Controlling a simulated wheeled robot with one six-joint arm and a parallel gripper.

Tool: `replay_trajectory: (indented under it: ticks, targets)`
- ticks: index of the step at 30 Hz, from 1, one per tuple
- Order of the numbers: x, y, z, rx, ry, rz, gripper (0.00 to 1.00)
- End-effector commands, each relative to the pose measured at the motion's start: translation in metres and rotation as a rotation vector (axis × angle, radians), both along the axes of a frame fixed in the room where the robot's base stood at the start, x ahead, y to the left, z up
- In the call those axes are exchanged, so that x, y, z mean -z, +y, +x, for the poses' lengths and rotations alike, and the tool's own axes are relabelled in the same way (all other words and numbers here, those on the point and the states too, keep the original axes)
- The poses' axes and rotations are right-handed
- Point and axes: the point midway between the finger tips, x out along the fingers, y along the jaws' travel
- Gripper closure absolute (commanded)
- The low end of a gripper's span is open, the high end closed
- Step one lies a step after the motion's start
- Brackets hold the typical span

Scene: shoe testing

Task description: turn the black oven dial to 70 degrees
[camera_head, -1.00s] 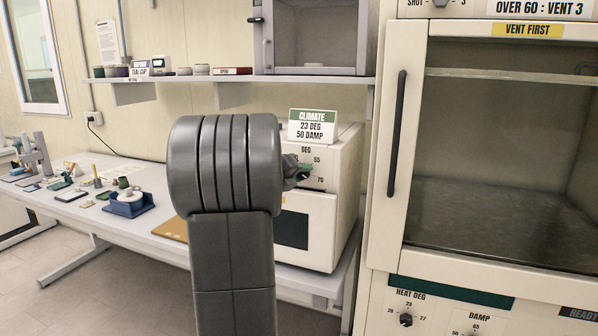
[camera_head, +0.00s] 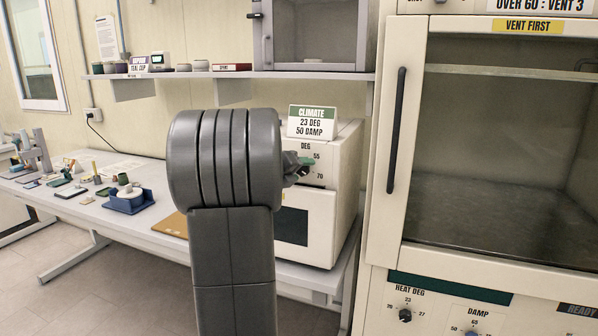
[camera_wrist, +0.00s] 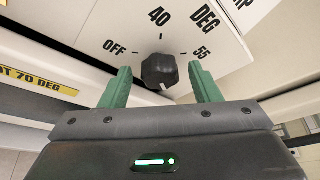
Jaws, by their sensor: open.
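The black oven dial (camera_wrist: 160,70) is on the oven's white front panel. In the wrist view it sits between the tips of my gripper's two green fingers (camera_wrist: 163,88), with a gap on each side. OFF, 40 and 55 show around it; the 70 mark is hidden there. A small white mark shows on the dial's near edge, on the side away from 40. In the head view my gripper (camera_head: 304,162) is at the oven (camera_head: 325,215), partly covering the dial (camera_head: 306,172). The 55 and 70 marks show to its right.
A climate sign (camera_head: 312,122) stands on the oven. A tall cabinet (camera_head: 395,215) is close on the right, with other dials low on it. A shelf (camera_head: 225,75) runs above the bench (camera_head: 90,215), which holds small items at the left.

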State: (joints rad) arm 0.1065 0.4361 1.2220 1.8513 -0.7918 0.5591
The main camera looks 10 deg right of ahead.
Motion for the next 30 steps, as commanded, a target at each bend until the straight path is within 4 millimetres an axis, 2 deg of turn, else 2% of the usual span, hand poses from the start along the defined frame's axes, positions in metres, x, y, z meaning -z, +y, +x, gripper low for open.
replay_trajectory:
  ticks: [5,19,24,30]
  targets:
    - [-0.004,0.012,-0.009,-0.003,-0.003,0.0,0.43]
    - [-0.028,0.087,-0.069,-0.003,-0.002,0.001,0.43]
    - [-0.033,0.101,-0.08,-0.002,0.0,-0.001,0.43]
    - [-0.035,0.104,-0.084,0.0,0.001,0.0,0.43]
